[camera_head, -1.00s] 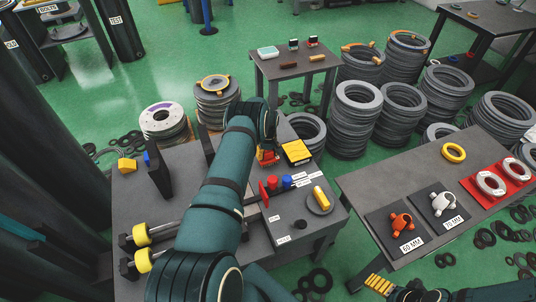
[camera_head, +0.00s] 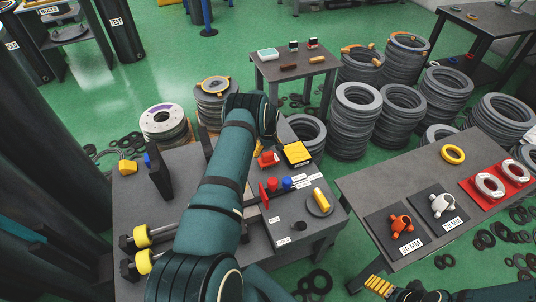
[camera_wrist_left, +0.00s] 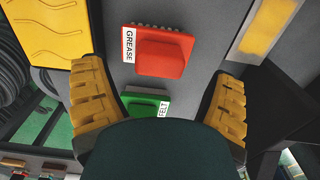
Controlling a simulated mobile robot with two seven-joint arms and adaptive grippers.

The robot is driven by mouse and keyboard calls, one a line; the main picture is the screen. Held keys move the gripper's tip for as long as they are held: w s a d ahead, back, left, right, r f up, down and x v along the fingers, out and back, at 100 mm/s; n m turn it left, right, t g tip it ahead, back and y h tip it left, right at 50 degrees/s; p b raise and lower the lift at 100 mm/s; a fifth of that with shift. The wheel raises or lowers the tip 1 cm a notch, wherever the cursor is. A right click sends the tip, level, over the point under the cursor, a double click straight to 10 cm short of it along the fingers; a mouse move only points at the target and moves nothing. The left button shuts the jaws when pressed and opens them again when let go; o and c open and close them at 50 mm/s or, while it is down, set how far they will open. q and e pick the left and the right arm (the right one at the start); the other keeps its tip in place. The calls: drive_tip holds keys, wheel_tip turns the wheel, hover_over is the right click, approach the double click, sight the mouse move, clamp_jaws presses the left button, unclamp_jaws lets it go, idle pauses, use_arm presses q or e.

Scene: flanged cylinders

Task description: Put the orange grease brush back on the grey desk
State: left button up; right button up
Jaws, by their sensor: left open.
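The orange-red grease brush, a block with a raised grip and a white GREASE label, lies on the grey desk (camera_head: 190,220). It shows in the head view (camera_head: 268,159) and in the left wrist view (camera_wrist_left: 160,52). My left gripper (camera_head: 258,150) is open above the desk, its yellow fingers apart. In the left wrist view the fingers (camera_wrist_left: 160,72) are to either side of the brush and touch nothing. A green block labelled FELT (camera_wrist_left: 148,104) lies beside it, partly hidden by my gripper. My right gripper (camera_head: 380,285) is low at the bottom edge, its jaws unclear.
A yellow plate (camera_head: 297,153) lies right of the brush. Red (camera_head: 272,183) and blue (camera_head: 287,183) pieces and a yellow cylinder (camera_head: 321,199) are nearer the front. A dark upright plate (camera_head: 159,175) stands at left. Stacked grey rings (camera_head: 355,125) are beyond the desk.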

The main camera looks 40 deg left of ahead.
sight(268, 154)
use_arm(q)
wheel_tip(268, 154, up, 9)
drive_tip(key=p, duration=0.1)
drive_tip(key=s+d+f+m+h, duration=0.1)
drive_tip(key=s+d+f+m, duration=0.1)
drive_tip(key=d, duration=0.6)
drive_tip(key=s+d+f+m, duration=0.1)
drive_tip(key=d+f, duration=0.1)
drive_tip(key=d, duration=0.5)
drive_tip(key=s+d+r+m+h, duration=0.1)
drive_tip(key=s+d+m, duration=0.3)
drive_tip(key=s+d, duration=0.6)
drive_tip(key=s+d+r+m+t+h, duration=0.1)
drive_tip(key=s+d+r+m, duration=0.3)
drive_tip(key=s+d, duration=0.7)
drive_tip(key=d, duration=0.4)
drive_tip(key=shift+s+d+r+t+h, duration=0.2)
drive_tip(key=shift+s+r+t+h, duration=0.1)
drive_tip(key=shift+r+h, duration=0.1)
